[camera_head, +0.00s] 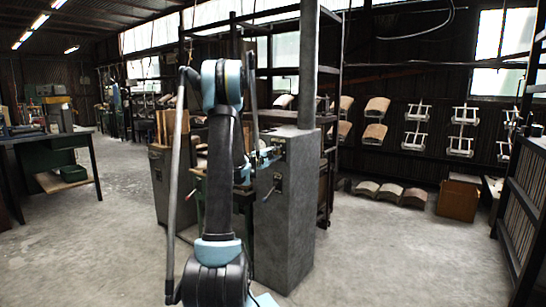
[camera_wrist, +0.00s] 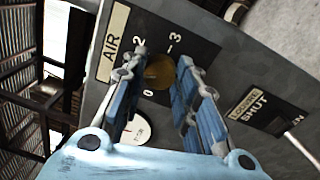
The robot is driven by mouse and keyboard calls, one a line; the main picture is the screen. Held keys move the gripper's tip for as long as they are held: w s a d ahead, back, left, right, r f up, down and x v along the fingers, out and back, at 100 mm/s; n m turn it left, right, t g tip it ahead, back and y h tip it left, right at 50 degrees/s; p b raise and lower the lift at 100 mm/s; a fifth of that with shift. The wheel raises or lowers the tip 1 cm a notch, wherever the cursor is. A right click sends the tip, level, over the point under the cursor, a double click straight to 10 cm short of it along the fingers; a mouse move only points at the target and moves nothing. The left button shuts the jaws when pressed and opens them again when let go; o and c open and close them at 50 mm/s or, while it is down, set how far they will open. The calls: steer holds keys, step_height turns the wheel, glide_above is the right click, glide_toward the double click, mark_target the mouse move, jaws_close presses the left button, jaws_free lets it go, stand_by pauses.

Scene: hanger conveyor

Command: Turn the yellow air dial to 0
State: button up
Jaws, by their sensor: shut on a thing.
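The yellow air dial (camera_wrist: 158,73) shows in the wrist view on a dark plate of the grey panel. The label "AIR" and the numbers 2, 3 and 0 are around it. My gripper (camera_wrist: 156,68) has its blue fingers on either side of the dial and is shut on it. I cannot tell which number the dial points to. In the head view my gripper (camera_head: 266,156) is at the upper part of the grey cabinet (camera_head: 288,220), partly hidden by my arm. The dial is not visible there.
A white round gauge (camera_wrist: 130,128) sits beside the left finger. To the right is a plate (camera_wrist: 262,112) reading "SHUT", with a pale lever (camera_wrist: 303,149). A workbench (camera_head: 50,140) stands at the left, a cardboard box (camera_head: 458,199) at the right.

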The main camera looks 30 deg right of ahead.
steer(key=n, duration=0.6)
steer(key=shift+w+a+t+y, duration=0.15)
steer(key=shift+w+t+y, duration=0.05)
steer(key=shift+t+y, duration=0.1)
steer(key=n, duration=0.4)
steer(key=shift+f+n, duration=0.1)
steer(key=shift+n, duration=0.3)
stand_by(0.5)
steer(key=o, duration=1.1)
steer(key=shift+s, duration=0.1)
steer(key=v, duration=1.1)
steer(key=shift+s+a, duration=0.2)
steer(key=shift+a, duration=0.1)
